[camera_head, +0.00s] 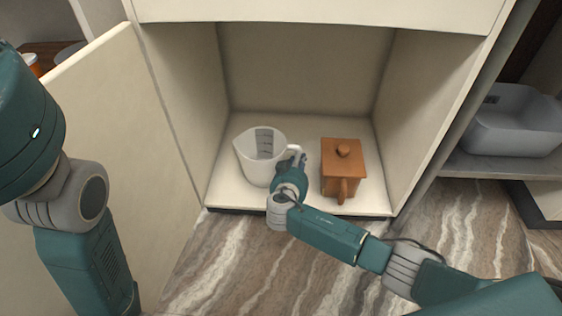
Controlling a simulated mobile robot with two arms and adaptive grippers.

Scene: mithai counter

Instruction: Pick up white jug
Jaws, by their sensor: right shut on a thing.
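The white jug (257,160) stands upright on the floor of an open cabinet (225,196), left of centre, with grey markings inside. Its spout points left and its handle is on the right. My right gripper (295,161) is shut on the jug at its handle side. The fingers partly hide the handle, so the exact contact is hard to see. My left arm shows at the left edge, but its gripper is not in view.
A brown lidded box with a handle (343,165) stands just right of my right gripper. The open cabinet door (125,140) is at left, and side walls enclose the space. A pale grey basin (512,125) sits on a shelf at right.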

